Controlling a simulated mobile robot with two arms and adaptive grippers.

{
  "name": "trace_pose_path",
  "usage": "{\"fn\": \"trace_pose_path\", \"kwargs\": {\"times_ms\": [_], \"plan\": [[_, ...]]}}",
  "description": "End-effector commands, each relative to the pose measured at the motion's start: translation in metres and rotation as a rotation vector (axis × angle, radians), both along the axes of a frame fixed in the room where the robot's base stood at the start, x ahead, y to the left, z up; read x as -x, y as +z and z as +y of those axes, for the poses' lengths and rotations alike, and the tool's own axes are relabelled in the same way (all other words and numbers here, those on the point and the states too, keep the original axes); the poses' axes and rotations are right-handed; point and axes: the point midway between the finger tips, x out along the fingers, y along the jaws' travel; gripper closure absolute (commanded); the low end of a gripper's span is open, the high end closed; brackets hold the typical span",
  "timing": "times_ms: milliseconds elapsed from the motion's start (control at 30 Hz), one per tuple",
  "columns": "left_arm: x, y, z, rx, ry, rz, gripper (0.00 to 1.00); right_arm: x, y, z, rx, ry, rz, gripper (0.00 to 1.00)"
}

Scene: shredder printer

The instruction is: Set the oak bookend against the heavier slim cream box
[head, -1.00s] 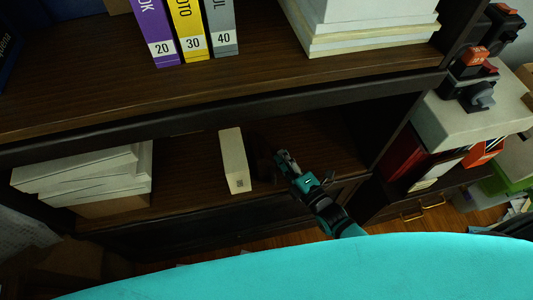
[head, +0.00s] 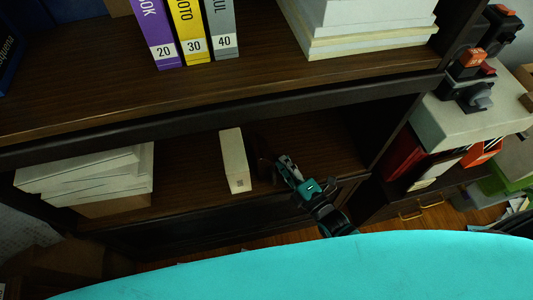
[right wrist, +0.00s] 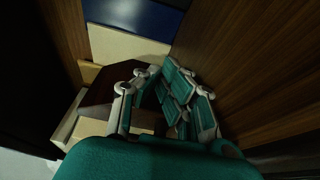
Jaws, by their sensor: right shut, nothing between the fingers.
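A slim cream box (head: 234,160) stands upright on the lower shelf, with a small dark mark low on its near end. A dark brown piece, apparently the oak bookend (head: 265,169), stands just right of it, partly hidden and hard to make out. In the right wrist view a dark brown block (right wrist: 103,86) lies left of my fingers, with cream surfaces around it. My right gripper (head: 284,162) is shut and empty, close to the right side of the brown piece; I cannot tell whether they touch. My left gripper is not in view.
A stack of white boxes or paper (head: 90,172) lies at the left of the lower shelf. Numbered binders (head: 188,30) and a white stack (head: 355,28) stand on the upper shelf (head: 130,85), whose edge overhangs. The lower shelf is clear between the left stack and the cream box.

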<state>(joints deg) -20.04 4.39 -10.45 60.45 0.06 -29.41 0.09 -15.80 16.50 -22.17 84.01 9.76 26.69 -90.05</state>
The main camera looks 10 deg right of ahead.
Motion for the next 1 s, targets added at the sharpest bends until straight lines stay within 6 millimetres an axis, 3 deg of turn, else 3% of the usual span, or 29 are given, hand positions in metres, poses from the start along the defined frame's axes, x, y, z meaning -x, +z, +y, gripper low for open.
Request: {"fn": "trace_pose_path", "kwargs": {"times_ms": [333, 1000], "plan": [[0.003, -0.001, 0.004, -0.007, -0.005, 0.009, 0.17, 0.0, 0.0, 0.003, 0.0, 0.0, 0.0, 1.0], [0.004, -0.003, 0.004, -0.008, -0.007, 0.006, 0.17, 0.001, 0.0, 0.029, -0.001, 0.001, 0.0, 1.0]]}}
